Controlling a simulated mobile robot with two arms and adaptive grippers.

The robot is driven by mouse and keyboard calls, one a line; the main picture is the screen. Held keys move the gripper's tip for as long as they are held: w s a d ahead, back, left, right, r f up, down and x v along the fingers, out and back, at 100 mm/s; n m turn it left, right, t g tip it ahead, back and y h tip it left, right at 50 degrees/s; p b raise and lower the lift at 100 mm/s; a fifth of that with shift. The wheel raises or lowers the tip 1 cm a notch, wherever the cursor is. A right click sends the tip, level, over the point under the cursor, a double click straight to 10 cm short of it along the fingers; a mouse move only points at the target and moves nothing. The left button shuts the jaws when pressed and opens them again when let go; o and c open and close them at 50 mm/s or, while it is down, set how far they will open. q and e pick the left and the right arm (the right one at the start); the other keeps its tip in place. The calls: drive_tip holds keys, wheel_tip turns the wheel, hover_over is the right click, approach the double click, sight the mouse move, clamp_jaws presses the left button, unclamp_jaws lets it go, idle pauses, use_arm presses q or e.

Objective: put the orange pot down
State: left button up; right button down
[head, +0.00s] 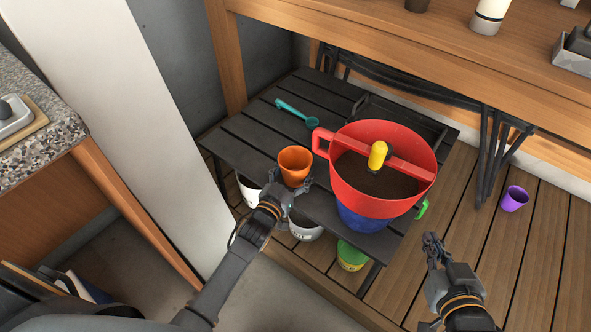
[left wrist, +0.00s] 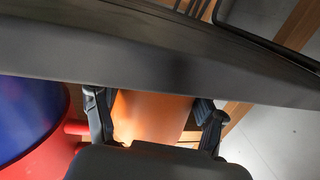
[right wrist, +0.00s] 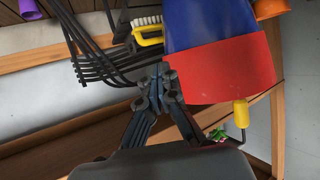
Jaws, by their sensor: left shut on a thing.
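The orange pot (head: 295,165) is upright at the front edge of a dark slatted table (head: 248,150), left of a big red tub (head: 412,200). My left gripper (head: 289,190) is shut on the pot from the near side. In the left wrist view the pot (left wrist: 150,118) sits between the two fingers, beside a dark slat. I cannot tell whether its base touches the table. My right gripper (head: 432,243) is empty, to the right of the table; its fingertips (right wrist: 160,78) are together in the right wrist view.
A teal scoop (head: 298,112) lies at the table's back left. The tub has a red crossbar and a yellow piece (head: 378,155); a blue container (head: 360,220) is beneath it. Below are white pots (head: 305,231) and a green one (head: 351,256). A purple cup (head: 514,198) is at right.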

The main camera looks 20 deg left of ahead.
use_arm(q)
drive_tip(key=shift+f, duration=0.35)
use_arm(e)
drive_tip(key=shift+w+a+r+t, duration=0.15)
drive_tip(key=shift+w+r+t, duration=0.1)
drive_tip(key=shift+r, duration=0.2)
drive_tip(key=shift+w+a+r+t, duration=0.1)
drive_tip(key=shift+w+r+t, duration=0.15)
drive_tip(key=shift+r, duration=0.2)
use_arm(q)
drive_tip(key=o, duration=1.5)
drive_tip(key=s, duration=0.4)
drive_tip(key=s+a, duration=0.1)
drive_tip(key=s, duration=0.7)
drive_tip(key=shift+a+r, duration=0.25)
drive_tip(key=shift+a, duration=0.15)
drive_tip(key=shift+c, duration=0.3)
clamp_jaws()
